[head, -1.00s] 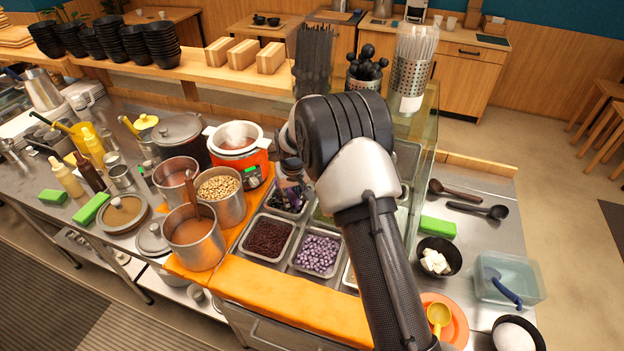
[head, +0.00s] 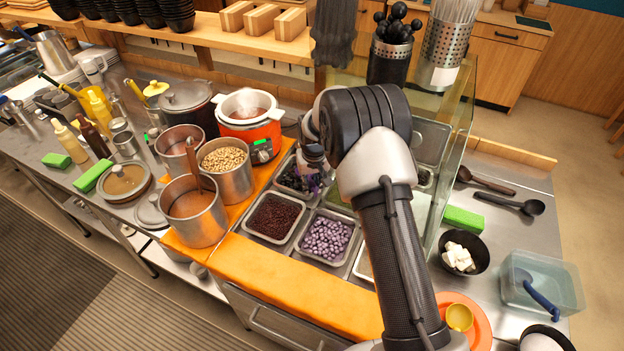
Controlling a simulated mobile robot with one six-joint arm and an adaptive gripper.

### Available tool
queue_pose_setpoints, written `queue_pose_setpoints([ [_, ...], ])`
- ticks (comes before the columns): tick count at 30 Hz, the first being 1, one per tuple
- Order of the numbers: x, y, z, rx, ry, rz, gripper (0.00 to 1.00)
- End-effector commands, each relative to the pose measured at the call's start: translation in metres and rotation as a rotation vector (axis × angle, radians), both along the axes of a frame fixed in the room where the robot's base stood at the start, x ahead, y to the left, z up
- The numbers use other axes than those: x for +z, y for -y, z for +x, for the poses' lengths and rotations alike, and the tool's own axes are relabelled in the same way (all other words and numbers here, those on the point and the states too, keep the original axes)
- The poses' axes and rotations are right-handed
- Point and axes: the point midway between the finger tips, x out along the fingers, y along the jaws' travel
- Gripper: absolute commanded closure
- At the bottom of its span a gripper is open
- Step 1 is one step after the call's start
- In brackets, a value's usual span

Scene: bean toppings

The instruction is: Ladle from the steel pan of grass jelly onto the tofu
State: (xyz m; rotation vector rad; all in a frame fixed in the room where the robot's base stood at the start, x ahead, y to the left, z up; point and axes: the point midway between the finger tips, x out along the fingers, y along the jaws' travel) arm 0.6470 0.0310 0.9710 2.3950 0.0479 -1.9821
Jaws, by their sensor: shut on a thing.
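The steel pan of grass jelly (head: 291,184), with dark cubes in it, sits in the counter's row of pans behind the dark red bean pan, partly hidden by my arm. My gripper (head: 314,168) is over this pan, mostly hidden behind my wrist. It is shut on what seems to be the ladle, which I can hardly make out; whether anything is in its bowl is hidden. The white tofu cubes (head: 459,257) lie in a black bowl (head: 481,244) on the steel counter to the right, apart from my gripper.
A glass guard (head: 456,150) stands right of the pans. Purple taro cubes (head: 326,238) fill a near pan. Steel pots (head: 194,211) and an orange cooker (head: 252,134) stand left.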

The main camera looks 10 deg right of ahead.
Motion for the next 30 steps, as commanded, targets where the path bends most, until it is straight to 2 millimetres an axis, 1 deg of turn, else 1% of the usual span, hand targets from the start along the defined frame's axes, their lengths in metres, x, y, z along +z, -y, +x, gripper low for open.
queue_pose_setpoints([
  [1,-0.009,0.000,0.000,0.000,-0.008,0.000,1.00],
  [8,-0.037,0.000,0.003,0.000,-0.037,-0.002,1.00],
  [15,-0.062,-0.001,0.016,0.000,0.092,0.004,1.00],
  [21,-0.067,-0.001,0.031,0.000,0.144,0.007,1.00],
  [30,-0.067,-0.002,0.036,0.000,0.167,0.008,1.00],
])
